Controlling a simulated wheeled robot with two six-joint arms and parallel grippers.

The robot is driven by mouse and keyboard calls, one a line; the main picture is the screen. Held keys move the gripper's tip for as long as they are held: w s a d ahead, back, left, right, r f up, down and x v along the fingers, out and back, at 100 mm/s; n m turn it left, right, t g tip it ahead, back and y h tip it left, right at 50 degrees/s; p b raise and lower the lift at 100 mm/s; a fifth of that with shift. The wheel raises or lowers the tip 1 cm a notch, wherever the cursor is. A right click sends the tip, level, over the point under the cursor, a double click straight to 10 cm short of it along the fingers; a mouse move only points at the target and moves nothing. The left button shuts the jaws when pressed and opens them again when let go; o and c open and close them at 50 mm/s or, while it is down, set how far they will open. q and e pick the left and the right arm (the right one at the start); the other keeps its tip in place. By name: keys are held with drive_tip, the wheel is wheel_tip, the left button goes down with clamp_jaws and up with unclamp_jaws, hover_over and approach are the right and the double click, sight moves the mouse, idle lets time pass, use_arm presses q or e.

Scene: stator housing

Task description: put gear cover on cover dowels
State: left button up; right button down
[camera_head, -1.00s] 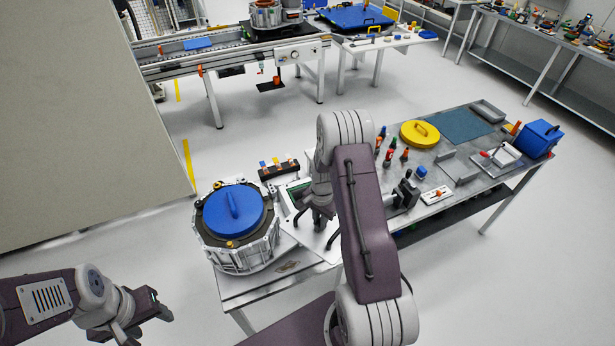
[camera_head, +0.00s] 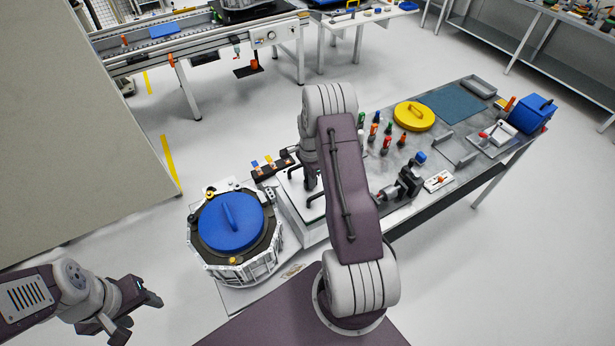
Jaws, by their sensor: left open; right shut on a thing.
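A pale flat plate, which I take as the gear cover (camera_head: 292,199), lies level at the near left end of the bench, beside the stator housing (camera_head: 232,262). Bent black handles stand up from it. My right gripper (camera_head: 311,184) is at the plate, shut, seemingly on a handle; my own arm hides most of the contact. I see no cover dowels; whether the plate touches what is under it cannot be told. My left gripper (camera_head: 134,312) is open and empty at the lower left, apart from everything.
A blue round lid (camera_head: 230,222) with a handle sits on the housing. A black block (camera_head: 272,168) with coloured pieces is behind the plate. A yellow round lid (camera_head: 414,116), several coloured bottles (camera_head: 387,143), a black fixture (camera_head: 408,183) and a blue box (camera_head: 531,114) stand along the bench.

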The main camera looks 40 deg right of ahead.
sight(308, 189)
drive_tip(key=shift+s+r, duration=0.1)
drive_tip(key=shift+w+a+f, duration=0.2)
drive_tip(key=shift+w+f, duration=0.05)
drive_tip(key=shift+w, duration=0.2)
drive_tip(key=shift+w+f+b, duration=0.35)
drive_tip(key=shift+f+b, duration=0.1)
drive_tip(key=shift+f, duration=0.15)
drive_tip(key=shift+s+f+b, duration=0.45)
drive_tip(key=shift+f+b, duration=0.2)
drive_tip(key=shift+b, duration=0.05)
drive_tip(key=shift+f, duration=0.3)
drive_tip(key=shift+w+f+b, duration=0.25)
drive_tip(key=shift+f+b, duration=0.6)
drive_tip(key=shift+f, duration=0.1)
drive_tip(key=shift+s+f+b, duration=0.1)
drive_tip(key=shift+f+b, duration=0.45)
drive_tip(key=shift+f, duration=0.05)
drive_tip(key=shift+r, duration=0.1)
use_arm(q)
drive_tip(key=f, duration=0.5)
drive_tip(key=shift+w+f, duration=0.15)
drive_tip(key=shift+w, duration=0.2)
